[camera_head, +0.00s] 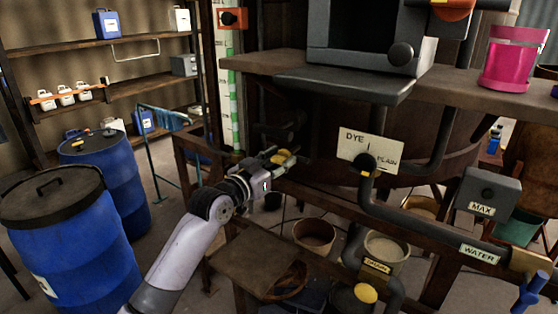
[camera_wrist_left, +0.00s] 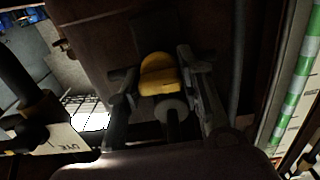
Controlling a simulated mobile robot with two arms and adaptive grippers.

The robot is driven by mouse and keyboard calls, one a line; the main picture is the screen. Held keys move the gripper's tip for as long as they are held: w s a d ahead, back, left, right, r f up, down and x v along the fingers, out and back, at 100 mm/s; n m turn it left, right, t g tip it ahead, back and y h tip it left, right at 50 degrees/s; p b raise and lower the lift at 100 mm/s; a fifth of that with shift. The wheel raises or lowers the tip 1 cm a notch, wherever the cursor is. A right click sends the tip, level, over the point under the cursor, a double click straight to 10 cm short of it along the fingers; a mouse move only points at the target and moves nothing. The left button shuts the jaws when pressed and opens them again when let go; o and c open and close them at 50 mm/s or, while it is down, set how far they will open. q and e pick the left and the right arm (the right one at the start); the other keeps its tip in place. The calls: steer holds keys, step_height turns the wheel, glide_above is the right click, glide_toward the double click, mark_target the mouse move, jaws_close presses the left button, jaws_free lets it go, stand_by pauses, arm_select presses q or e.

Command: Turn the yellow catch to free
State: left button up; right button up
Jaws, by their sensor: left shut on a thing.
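The yellow catch (camera_head: 280,158) sits at the front of the dark vat, at the end of my left arm in the head view. In the left wrist view the catch (camera_wrist_left: 158,74) is a rounded yellow piece above a grey round knob or shaft end (camera_wrist_left: 172,108). My left gripper (camera_head: 284,156) is shut on the catch, with one finger on each side of it in the left wrist view (camera_wrist_left: 160,80). The gripper hides part of the catch in the head view. My right gripper is not in view.
A DYE/PLAIN sign (camera_head: 370,149) and dark pipes stand to the right of the gripper. A wooden beam (camera_head: 330,203) runs just below. Blue drums (camera_head: 62,230) stand at left. Buckets (camera_head: 314,235) sit beneath. A green-white gauge strip (camera_head: 232,95) rises behind.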

arm_select(q)
steer(key=shift+f, duration=0.1)
steer(key=o, duration=1.2)
steer(key=shift+c, duration=0.2)
steer(key=shift+s, duration=0.1)
steer(key=v, duration=1.2)
